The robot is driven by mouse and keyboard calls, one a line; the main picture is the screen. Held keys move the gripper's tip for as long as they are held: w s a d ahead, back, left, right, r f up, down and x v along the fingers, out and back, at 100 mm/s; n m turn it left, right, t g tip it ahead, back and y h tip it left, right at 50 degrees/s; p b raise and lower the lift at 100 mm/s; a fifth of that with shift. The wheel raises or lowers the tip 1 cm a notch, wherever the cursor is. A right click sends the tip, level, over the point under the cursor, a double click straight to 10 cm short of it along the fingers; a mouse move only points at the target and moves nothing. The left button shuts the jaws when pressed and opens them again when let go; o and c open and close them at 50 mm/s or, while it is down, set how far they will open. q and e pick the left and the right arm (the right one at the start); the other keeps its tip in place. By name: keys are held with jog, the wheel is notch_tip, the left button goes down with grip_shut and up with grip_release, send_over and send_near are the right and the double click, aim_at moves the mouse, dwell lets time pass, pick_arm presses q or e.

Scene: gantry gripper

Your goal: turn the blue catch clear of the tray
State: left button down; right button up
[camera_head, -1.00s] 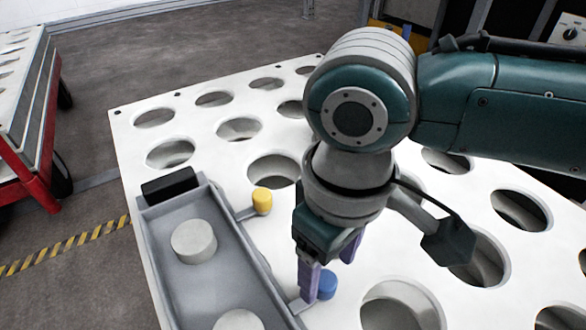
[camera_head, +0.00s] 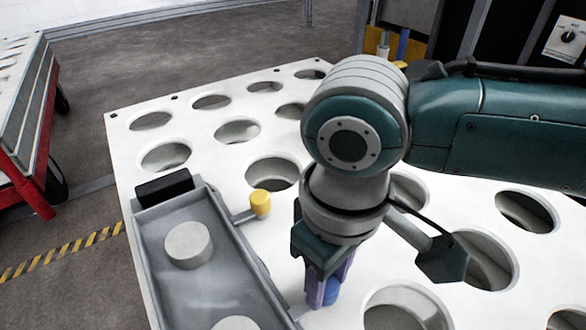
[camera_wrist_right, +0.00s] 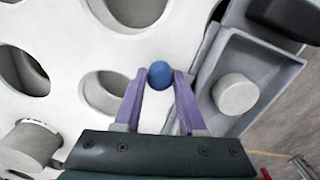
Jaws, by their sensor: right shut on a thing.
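The grey tray (camera_head: 218,236) lies at the left edge of the white perforated table, holding pale round pucks (camera_head: 188,245). The blue catch (camera_head: 331,291) is a round knob beside the tray's right side; its lever is mostly hidden by my right gripper, so I cannot tell how far it reaches over the tray. My right gripper (camera_head: 328,294) points down and is shut on the blue knob. In the right wrist view the blue knob (camera_wrist_right: 160,75) sits between the two purple fingertips. My left gripper is in neither view.
A yellow catch (camera_head: 260,203) has its lever pointing at the tray's right side. A black block (camera_head: 165,187) stands at the tray's far end. The white table (camera_head: 205,133) has many large round holes. A red-framed cart (camera_head: 40,165) stands at the far left.

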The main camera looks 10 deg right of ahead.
grip_shut()
